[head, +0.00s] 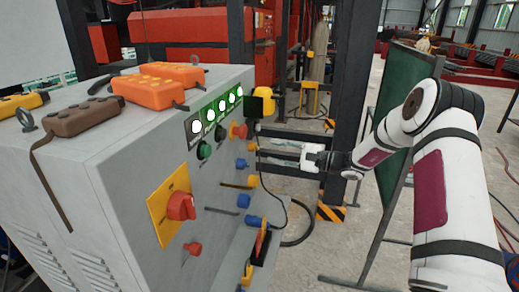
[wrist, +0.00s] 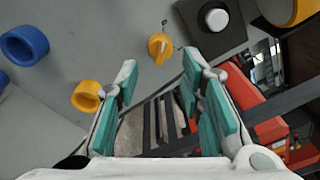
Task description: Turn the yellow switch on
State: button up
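The yellow switch (wrist: 160,47) is a small rounded knob on the grey panel in the wrist view, with a pale mark down its middle. In the head view it appears as a small yellow knob (head: 252,146) near the panel's right edge. My gripper (head: 262,151) is open beside it, its fingers pointing at the panel. In the wrist view my gripper's teal-padded fingers (wrist: 160,68) are spread wide and empty. The switch lies just beyond the fingertips, roughly between them. I see no contact.
A black box with a white button (wrist: 215,18) sits close right of the switch. A yellow ring (wrist: 86,96) and a blue ring (wrist: 24,45) lie to its left. The panel also bears a red rotary knob (head: 181,206) and lit green buttons (head: 221,106). A dark post (head: 350,90) stands behind my gripper.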

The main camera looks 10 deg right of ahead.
aim_at(258, 148)
jog(key=x, duration=0.6)
jog(key=shift+w+a, duration=0.15)
jog(key=shift+a, duration=0.05)
grip_shut()
